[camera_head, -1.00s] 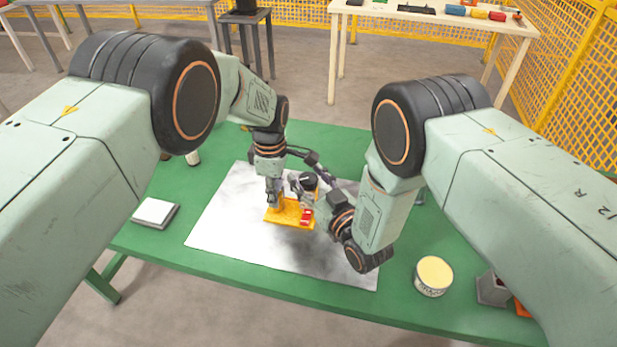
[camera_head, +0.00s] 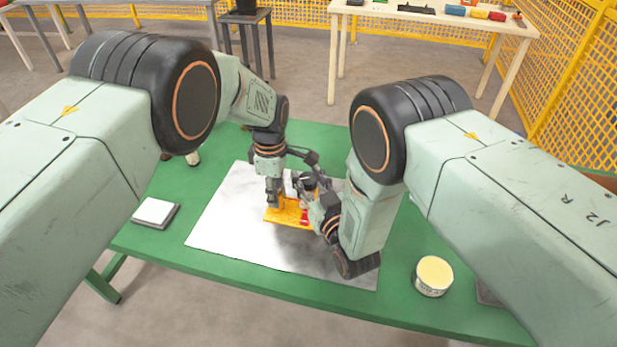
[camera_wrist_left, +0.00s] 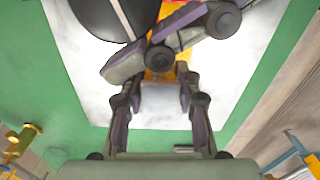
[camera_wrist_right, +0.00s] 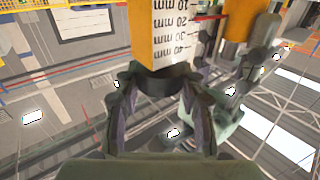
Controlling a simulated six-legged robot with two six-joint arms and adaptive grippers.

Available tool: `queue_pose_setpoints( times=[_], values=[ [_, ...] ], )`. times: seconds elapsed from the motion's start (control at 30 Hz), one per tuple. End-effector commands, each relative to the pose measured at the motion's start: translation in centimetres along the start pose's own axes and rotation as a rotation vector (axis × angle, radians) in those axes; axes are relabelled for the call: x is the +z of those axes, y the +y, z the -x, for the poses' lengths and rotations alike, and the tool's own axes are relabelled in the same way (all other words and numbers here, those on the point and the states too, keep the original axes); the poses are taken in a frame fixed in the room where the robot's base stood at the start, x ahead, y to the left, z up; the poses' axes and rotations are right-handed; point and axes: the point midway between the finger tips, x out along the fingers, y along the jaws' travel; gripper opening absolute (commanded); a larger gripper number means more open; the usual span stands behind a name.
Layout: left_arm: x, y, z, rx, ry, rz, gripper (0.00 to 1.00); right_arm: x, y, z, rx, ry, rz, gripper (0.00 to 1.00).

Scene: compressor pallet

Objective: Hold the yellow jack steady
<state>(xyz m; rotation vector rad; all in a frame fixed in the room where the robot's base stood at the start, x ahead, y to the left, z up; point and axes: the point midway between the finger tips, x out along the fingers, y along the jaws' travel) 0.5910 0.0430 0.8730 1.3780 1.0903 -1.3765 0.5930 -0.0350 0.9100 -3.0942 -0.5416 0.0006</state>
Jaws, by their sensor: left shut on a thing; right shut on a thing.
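The yellow jack (camera_head: 285,215) sits on the pale sheet in the middle of the green table, with a small red part (camera_head: 304,216) on its front right. My left gripper (camera_head: 273,197) reaches down to the jack's left side and is shut on it; the grip is partly hidden in the left wrist view, where yellow (camera_wrist_left: 160,62) shows ahead of the fingers. My right gripper (camera_head: 309,205) is at the jack's right side. In the right wrist view its fingers (camera_wrist_right: 157,92) are shut on a dark knob (camera_wrist_right: 154,78) by a yellow post with a white numbered scale (camera_wrist_right: 170,35).
The pale sheet (camera_head: 230,225) is clear at the front left. A white-topped block (camera_head: 153,212) is on the table's left, and a tub with a yellow lid (camera_head: 433,275) stands front right. A black round thing (camera_head: 309,183) is just behind the jack.

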Motion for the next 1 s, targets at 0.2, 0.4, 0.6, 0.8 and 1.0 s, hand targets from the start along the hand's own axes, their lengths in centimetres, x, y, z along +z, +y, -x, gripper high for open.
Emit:
queue_pose_setpoints(
  times=[0.2,0.4,0.6,0.8,1.0],
  values=[
    [0.04,-0.04,-0.03,-0.001,-0.001,0.001,0.0,0.0,-0.04,0.02,0.007,0.0,0.001,0.07],
    [0.05,-0.04,-0.03,-0.001,-0.001,0.001,0.0,0.0,-0.03,0.02,0.006,0.0,0.001,0.46],
    [0.05,-0.05,-0.04,-0.001,-0.001,0.001,0.0,0.0,-0.01,0.02,0.007,0.0,0.001,0.62],
    [0.06,-0.05,-0.05,-0.001,-0.001,0.001,0.0,0.0,0.0,0.02,0.007,0.0,0.001,0.63],
    [0.06,-0.05,-0.06,-0.001,-0.001,0.001,0.0,0.02,0.0,0.56,0.007,0.0,0.001,0.63]
  ],
)
